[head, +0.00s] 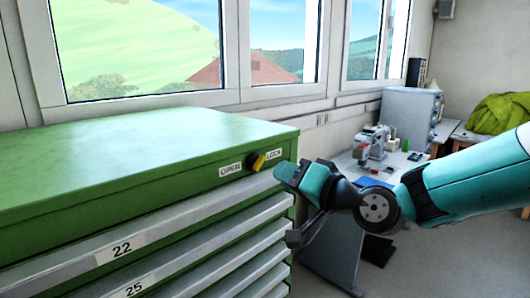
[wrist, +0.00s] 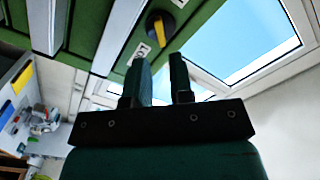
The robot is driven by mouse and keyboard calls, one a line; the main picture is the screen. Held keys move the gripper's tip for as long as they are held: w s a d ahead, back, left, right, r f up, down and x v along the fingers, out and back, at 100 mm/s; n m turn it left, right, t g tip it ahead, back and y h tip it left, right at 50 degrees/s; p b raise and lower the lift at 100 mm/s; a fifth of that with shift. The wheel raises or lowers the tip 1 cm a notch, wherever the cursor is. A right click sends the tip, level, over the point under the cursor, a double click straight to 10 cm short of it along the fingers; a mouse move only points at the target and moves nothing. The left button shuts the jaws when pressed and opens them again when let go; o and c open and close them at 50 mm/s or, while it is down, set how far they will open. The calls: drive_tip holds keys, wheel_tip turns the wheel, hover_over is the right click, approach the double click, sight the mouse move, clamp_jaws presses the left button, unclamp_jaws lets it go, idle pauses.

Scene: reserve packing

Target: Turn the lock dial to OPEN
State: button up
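The lock dial (head: 257,162) is black with a yellow bar, on the upper front of the green cabinet. The OPEN label (head: 230,170) is to its left and the LOCK label (head: 274,154) to its right. I cannot tell for sure which label the bar points to. In the wrist view the dial (wrist: 160,24) lies beyond my fingertips, in line with the gap between them. My gripper (head: 283,172) is just right of the dial, in front of the cabinet, apart from it. In the wrist view my gripper (wrist: 161,68) has its fingers apart with nothing between them.
The green cabinet (head: 120,160) has grey-edged drawers marked 22 and 25 below the dial. Windows line the wall behind. A desk with a small machine (head: 372,141) and a grey box (head: 408,112) stand at the right. Open floor shows at lower right.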

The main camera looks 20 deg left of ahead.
sight(261, 166)
drive_tip(key=p+x, duration=0.2)
drive_tip(key=x, duration=0.4)
drive_tip(key=shift+w+a+p, duration=0.1)
drive_tip(key=shift+a+p, duration=0.2)
drive_tip(key=shift+c, duration=0.2)
clamp_jaws()
